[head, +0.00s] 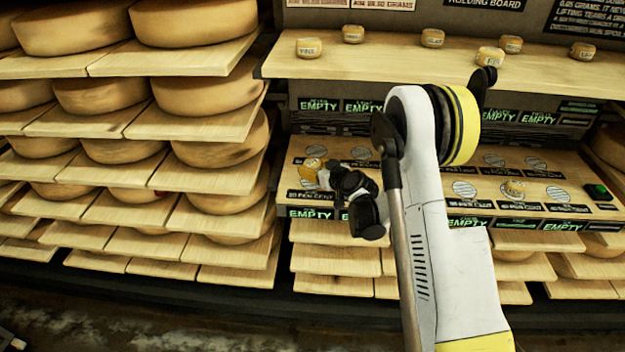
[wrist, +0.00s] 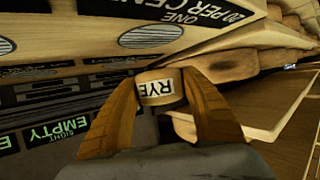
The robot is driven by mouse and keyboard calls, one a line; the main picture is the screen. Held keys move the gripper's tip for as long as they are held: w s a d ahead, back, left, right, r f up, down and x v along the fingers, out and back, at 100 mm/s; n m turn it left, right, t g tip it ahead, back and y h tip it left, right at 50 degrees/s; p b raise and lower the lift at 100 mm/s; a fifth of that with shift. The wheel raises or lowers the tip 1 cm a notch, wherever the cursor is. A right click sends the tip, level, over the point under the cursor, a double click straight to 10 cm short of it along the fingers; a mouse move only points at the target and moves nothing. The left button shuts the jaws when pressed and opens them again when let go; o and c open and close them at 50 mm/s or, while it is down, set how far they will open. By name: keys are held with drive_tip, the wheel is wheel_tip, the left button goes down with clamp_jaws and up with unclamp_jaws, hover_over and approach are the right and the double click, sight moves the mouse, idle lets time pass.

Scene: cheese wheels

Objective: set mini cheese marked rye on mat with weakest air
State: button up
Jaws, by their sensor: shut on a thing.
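My gripper (wrist: 158,92) is shut on a mini cheese marked RYE (wrist: 155,86), which shows between its two fingers in the wrist view. In the head view my gripper (head: 325,179) is at the left end of the lower board, with the small yellow cheese (head: 310,167) at its tip. Whether the cheese touches the board cannot be told. Round grey mats lie on this board, such as one at the back left (head: 361,153) and one right of my arm (head: 463,188). In the wrist view a mat (wrist: 150,36) lies beside a label reading 20 PER CENT.
Several mini cheeses, one of them at the left (head: 308,47), stand on the upper shelf (head: 390,68). A green button (head: 598,191) is at the right end. Racks of large cheese wheels (head: 213,87) stand close on the left.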

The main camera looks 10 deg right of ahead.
wheel_tip(320, 180, down, 4)
drive_tip(key=shift+b, duration=1.05)
drive_tip(key=shift+r, duration=0.1)
drive_tip(key=o, duration=1.2)
